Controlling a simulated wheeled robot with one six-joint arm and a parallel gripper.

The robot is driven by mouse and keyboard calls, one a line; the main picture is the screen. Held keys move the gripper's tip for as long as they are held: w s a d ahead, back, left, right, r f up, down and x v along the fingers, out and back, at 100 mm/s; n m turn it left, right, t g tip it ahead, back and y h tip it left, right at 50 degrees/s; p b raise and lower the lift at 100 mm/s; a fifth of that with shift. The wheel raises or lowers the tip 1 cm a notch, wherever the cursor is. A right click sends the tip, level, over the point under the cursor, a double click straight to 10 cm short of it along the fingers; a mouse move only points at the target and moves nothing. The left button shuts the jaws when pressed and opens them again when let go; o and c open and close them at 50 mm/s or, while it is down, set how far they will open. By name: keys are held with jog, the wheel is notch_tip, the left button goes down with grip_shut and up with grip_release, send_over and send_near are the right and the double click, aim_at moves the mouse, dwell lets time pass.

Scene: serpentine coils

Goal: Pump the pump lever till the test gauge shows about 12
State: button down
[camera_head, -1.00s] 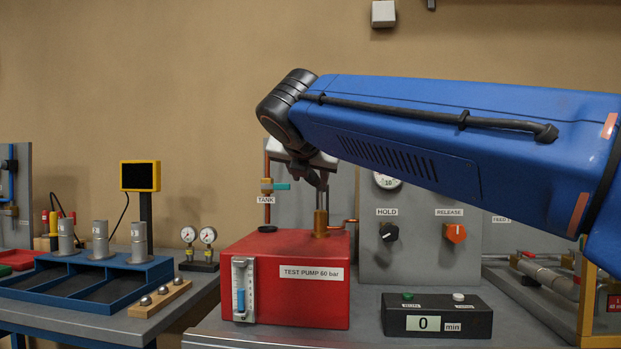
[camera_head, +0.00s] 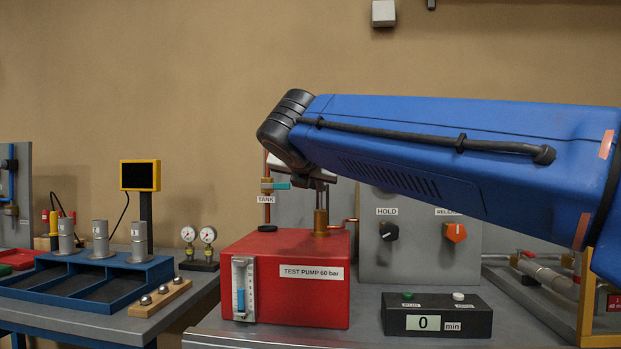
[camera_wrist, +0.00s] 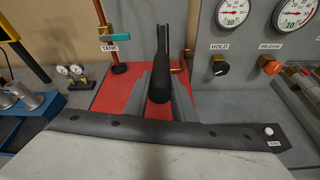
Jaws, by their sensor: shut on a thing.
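The red test pump (camera_head: 300,305) stands on the grey bench, with a brass post (camera_head: 321,222) on top. My gripper (camera_head: 318,183) is just above the post, largely hidden by my blue arm. In the wrist view the pump lever's black handle (camera_wrist: 160,84) lies between the two grey fingers of my gripper (camera_wrist: 160,95), which is shut on it. Two round gauges show at the top right of the wrist view, one above HOLD (camera_wrist: 232,10) and one above RELEASE (camera_wrist: 293,13). I cannot tell which is the test gauge, and their needles are too small to read.
The panel carries a black HOLD knob (camera_head: 389,232) and an orange RELEASE knob (camera_head: 455,232). A timer box (camera_head: 436,318) reading 0 min sits in front. The tank valve (camera_head: 268,186) rises behind the pump. Two small gauges (camera_head: 198,236) stand left.

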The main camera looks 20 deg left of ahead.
jog(key=shift+t, duration=0.6)
jog(key=shift+f, duration=2)
jog(key=c, duration=1.5)
grip_release()
jog(key=shift+f, duration=0.1)
jog(key=shift+s, duration=0.1)
jog(key=shift+r, duration=0.2)
jog(key=v, duration=1.7)
jog(key=shift+s+d+f, duration=0.15)
jog(key=shift+d, duration=0.1)
